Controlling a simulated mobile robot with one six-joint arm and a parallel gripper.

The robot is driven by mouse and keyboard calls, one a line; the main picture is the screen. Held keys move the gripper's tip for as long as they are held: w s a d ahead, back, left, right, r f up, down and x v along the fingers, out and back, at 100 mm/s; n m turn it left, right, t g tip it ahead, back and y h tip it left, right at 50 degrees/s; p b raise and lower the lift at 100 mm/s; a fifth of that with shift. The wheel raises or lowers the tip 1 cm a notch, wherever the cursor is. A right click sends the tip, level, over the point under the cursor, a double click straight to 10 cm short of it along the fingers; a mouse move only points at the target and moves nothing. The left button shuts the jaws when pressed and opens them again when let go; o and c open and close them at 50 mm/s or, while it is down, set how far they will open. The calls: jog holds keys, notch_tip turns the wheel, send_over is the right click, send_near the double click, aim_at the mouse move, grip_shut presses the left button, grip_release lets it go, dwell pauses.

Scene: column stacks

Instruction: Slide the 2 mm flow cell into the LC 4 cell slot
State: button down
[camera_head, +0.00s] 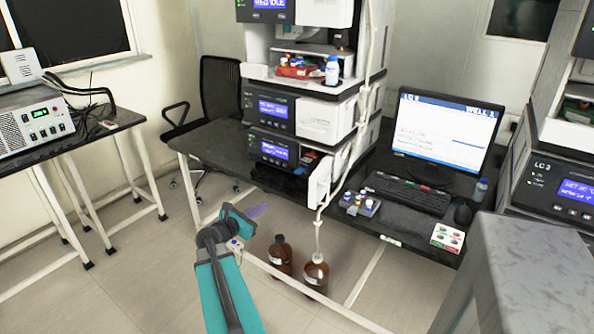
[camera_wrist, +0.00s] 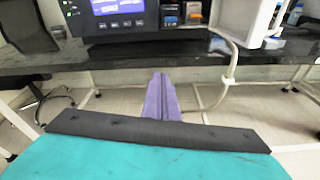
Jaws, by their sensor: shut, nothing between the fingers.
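My gripper (camera_head: 258,210) is shut and empty, its purple fingers together in front of the dark bench, below the middle instrument stack. In the wrist view its fingers (camera_wrist: 161,97) point at the bench edge, with nothing between them. The stack's lowest module (camera_head: 273,151) has a lit blue display, also seen in the wrist view (camera_wrist: 118,18). I cannot tell which is the 2 mm flow cell or which opening is the LC 4 cell slot.
A white door or panel (camera_head: 319,182) stands out from the stack beside a hanging tube. A tray of coloured caps (camera_head: 359,203), a keyboard (camera_head: 407,192) and a monitor (camera_head: 441,135) are to the right. Brown bottles (camera_head: 315,272) stand below. A stack marked LC 3 (camera_head: 555,185) is far right.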

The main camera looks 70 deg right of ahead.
aim_at(303, 163)
jog(key=s+d+r+n+h, duration=0.1)
jog(key=s+d+r, duration=0.1)
jog(key=r, duration=0.2)
jog(key=s+d+r+n+g+h, duration=0.1)
jog(key=s+d+r, duration=0.1)
jog(key=d+r, duration=0.1)
jog(key=shift+r, duration=0.6)
jog(key=shift+d, duration=0.1)
jog(key=shift+p+x, duration=0.9)
jog(key=shift+x, duration=5.95)
jog(key=shift+s+d, duration=0.1)
jog(key=x, duration=0.4)
jog(key=shift+d+f+b, duration=0.1)
jog(key=shift+d+b, duration=0.05)
jog(key=shift+b, duration=0.2)
jog(key=shift+s+d, duration=0.15)
jog(key=shift+d, duration=0.35)
